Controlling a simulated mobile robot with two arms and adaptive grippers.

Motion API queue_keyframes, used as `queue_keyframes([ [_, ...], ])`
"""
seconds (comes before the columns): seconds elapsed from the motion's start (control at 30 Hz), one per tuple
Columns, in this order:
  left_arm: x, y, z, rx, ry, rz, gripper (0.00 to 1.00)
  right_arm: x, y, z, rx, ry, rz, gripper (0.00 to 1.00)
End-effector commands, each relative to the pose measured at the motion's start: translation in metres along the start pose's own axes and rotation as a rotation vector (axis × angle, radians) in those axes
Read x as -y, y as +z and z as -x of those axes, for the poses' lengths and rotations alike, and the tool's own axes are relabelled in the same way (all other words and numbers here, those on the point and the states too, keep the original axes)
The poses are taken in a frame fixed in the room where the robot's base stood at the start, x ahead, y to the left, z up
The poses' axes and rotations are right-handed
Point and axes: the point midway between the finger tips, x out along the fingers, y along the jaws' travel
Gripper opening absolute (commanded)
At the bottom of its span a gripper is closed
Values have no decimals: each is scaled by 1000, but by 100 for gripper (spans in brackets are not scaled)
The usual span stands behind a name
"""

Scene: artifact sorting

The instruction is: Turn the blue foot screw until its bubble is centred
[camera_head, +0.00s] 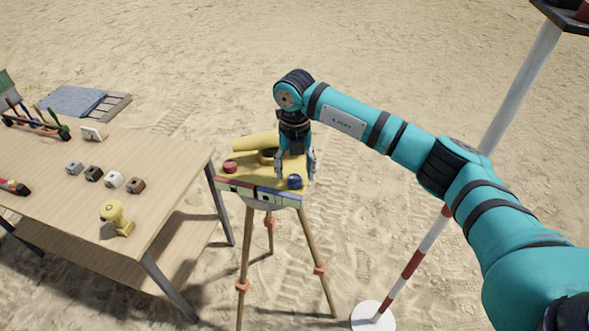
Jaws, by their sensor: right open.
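A yellow levelling instrument (243,179) stands on a wooden tripod (246,248) in the middle of the view. The blue foot screw (295,182) is on its right front corner, and a red foot screw (230,167) is on its left. Coloured strips with pale vial windows (257,193) run along the front edge; the bubbles are too small to read. My right gripper (296,175) points down at the blue screw, open, with its fingers on either side of it. I cannot tell whether they touch it. My left gripper is not in view.
A wooden table (175,160) on the left carries several small blocks, a yellow device (116,217) and a tool rack (35,124). A red and white pole (413,262) stands to the right on a white base. Sand lies open behind.

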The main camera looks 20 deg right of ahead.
Motion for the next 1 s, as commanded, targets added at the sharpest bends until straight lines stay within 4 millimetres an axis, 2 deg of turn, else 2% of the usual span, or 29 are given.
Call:
queue_keyframes([
  [0.03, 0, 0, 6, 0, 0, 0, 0, 0, -1, -6, -5, -1, -1, 57],
  [0.23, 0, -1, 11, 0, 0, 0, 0, 0, 0, -25, -2, 1, -1, 57],
  [0.57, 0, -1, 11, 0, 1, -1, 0, 0, 0, -30, 0, 1, 0, 57],
  [0.9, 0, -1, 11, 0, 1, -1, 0, 0, 0, -29, 0, 1, 0, 13],
  [1.0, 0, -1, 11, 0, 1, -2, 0, 0, 0, -29, 0, 1, 0, 2],
])
